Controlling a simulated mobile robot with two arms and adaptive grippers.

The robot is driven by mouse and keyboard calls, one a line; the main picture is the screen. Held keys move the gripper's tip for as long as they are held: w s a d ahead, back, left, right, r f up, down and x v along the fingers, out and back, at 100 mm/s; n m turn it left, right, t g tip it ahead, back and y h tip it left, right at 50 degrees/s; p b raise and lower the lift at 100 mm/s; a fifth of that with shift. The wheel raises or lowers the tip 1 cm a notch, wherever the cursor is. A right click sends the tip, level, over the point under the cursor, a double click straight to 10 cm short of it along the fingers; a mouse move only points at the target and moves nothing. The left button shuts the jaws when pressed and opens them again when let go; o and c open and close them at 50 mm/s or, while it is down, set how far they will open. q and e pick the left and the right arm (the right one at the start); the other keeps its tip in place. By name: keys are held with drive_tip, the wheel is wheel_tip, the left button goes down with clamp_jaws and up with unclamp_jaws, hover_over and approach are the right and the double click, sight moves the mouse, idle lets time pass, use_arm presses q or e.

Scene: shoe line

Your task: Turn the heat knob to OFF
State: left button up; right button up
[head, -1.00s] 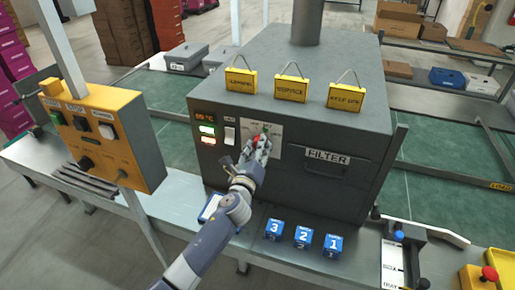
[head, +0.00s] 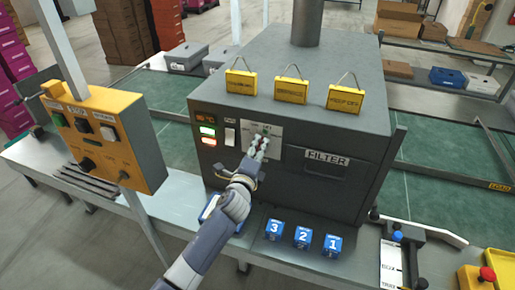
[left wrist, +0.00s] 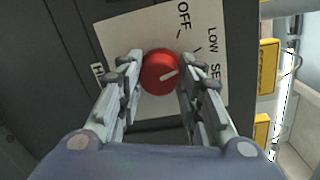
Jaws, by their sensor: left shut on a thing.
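The heat knob (left wrist: 160,72) is round and red with a white pointer line. It sits on a white dial plate (left wrist: 135,32) marked OFF, LOW, a partly cut-off "SE" and a partly hidden "H". In the left wrist view the pointer line aims right and slightly up, toward the "SE" mark, not at OFF. My left gripper (left wrist: 160,80) has one finger on each side of the knob and is shut on it. In the head view the left gripper (head: 258,148) is at the dial on the dark oven's front and mostly hides the knob. My right gripper is not in view.
The dark oven (head: 300,205) has a FILTER drawer (head: 325,163), a white switch (head: 230,135) and lit indicators beside the dial. Yellow tags (head: 290,90) stand on top. Blue numbered blocks (head: 303,237) line the front ledge. A yellow control box (head: 105,135) stands left.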

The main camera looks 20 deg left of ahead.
use_arm(q)
drive_tip(key=n, duration=0.4)
drive_tip(key=shift+r+p, duration=0.1)
drive_tip(key=shift+p, duration=0.3)
drive_tip(key=n, duration=0.4)
drive_tip(key=shift+a+h+p, duration=0.1)
drive_tip(key=shift+h+p, duration=0.3)
drive_tip(key=shift+n, duration=0.3)
drive_tip(key=o, duration=1.1)
drive_tip(key=shift+c, duration=0.2)
drive_tip(key=s, duration=1.2)
drive_tip(key=shift+a+r, duration=0.15)
drive_tip(key=shift+r, duration=0.3)
